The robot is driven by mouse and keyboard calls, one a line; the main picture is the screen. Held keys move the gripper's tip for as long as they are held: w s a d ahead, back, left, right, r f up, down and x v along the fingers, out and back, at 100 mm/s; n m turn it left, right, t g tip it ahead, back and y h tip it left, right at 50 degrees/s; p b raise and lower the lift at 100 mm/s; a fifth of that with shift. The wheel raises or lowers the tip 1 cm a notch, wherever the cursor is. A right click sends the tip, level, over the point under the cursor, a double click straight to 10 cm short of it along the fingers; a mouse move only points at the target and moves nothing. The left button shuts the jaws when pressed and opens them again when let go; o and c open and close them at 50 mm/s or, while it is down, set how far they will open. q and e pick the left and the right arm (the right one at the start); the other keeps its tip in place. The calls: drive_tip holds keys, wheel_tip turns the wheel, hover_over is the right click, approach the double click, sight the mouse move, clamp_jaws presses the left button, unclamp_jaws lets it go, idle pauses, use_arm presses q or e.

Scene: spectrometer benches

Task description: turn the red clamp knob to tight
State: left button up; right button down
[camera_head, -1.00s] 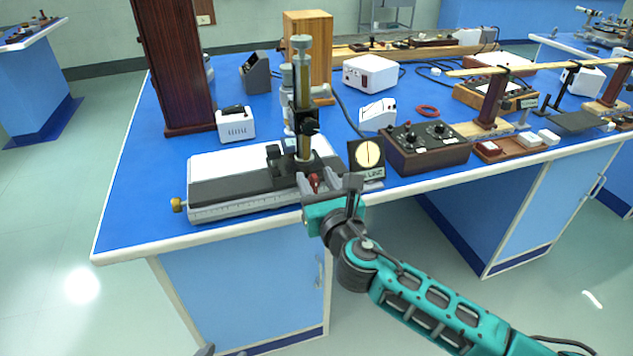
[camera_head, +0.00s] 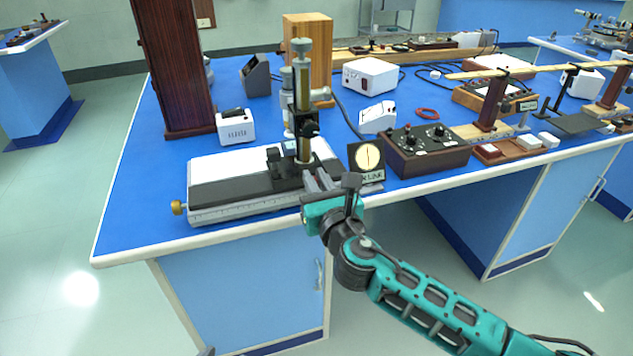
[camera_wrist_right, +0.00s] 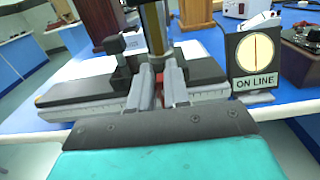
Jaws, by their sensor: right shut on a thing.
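My right gripper (camera_head: 318,180) is at the front edge of the bench, at the base of the upright brass column of a measuring instrument (camera_head: 235,199). In the right wrist view its two grey fingers (camera_wrist_right: 160,88) are close together, with a bit of the red clamp knob (camera_wrist_right: 158,94) showing between them. The fingers are shut on the knob. In the head view the knob is hidden by the gripper. A small grey tip at the bottom edge of the head view may be my left gripper (camera_head: 206,351); its jaws cannot be made out.
A card reading "ON LINE" (camera_wrist_right: 254,83), with a vertical line on a pale disc, stands right of the gripper. A dark box with knobs (camera_head: 428,153) is beyond it. A white adapter (camera_head: 235,126) and a tall wooden cabinet stand behind. Floor in front is free.

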drive_tip(key=shift+s+f, duration=0.15)
drive_tip(key=shift+f, duration=0.3)
drive_tip(key=shift+d+m, duration=0.1)
drive_tip(key=shift+m, duration=0.2)
drive_tip(key=m, duration=0.5)
drive_tip(key=shift+d+f, duration=0.2)
drive_tip(key=shift+d, duration=0.1)
use_arm(q)
drive_tip(key=shift+w+d+f+b, duration=0.15)
drive_tip(key=shift+d+f+b, duration=0.15)
drive_tip(key=shift+b, duration=0.45)
use_arm(e)
drive_tip(key=shift+w+d+f+m, duration=0.15)
drive_tip(key=shift+f+m, duration=0.1)
drive_tip(key=shift+m, duration=1.8)
drive_tip(key=shift+w+d+f+m, duration=0.1)
drive_tip(key=shift+d+f+m, duration=0.1)
drive_tip(key=shift+m, duration=1.8)
drive_tip(key=shift+w+d+f+m, duration=0.1)
drive_tip(key=shift+f+m, duration=0.15)
drive_tip(key=shift+m, duration=1.8)
drive_tip(key=shift+r, duration=0.1)
